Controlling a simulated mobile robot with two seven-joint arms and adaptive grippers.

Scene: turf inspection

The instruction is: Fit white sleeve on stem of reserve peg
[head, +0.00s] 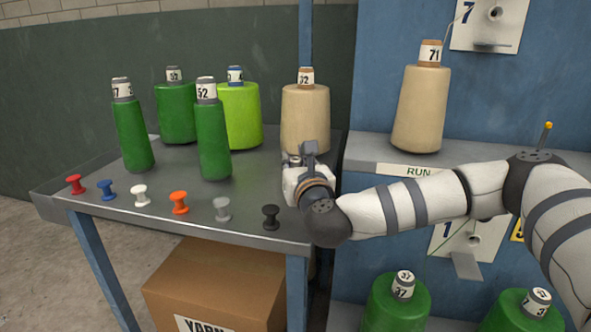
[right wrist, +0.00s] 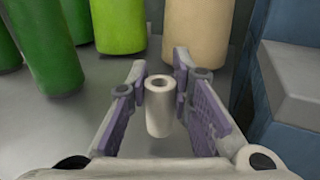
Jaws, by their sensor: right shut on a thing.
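A short white sleeve (right wrist: 159,115), a hollow tube with its open end up, stands upright between the fingers of my right gripper (right wrist: 160,78) in the right wrist view. The gripper is shut on it. In the head view, my right gripper (head: 302,160) is over the right end of the grey table, just in front of a tan cone. The sleeve is hidden there. Nothing in view is labelled as the reserve peg. A white plate marked 7 (head: 480,32) with a short knob is on the blue frame at upper right. My left gripper is not in view.
The grey table (head: 180,215) bears several green cones (head: 212,140) and a tan cone (head: 305,110). Coloured pegs, including a white one (head: 141,195) and a black one (head: 270,217), line its front edge. Another tan cone (head: 421,105) stands on the frame's shelf (head: 375,152).

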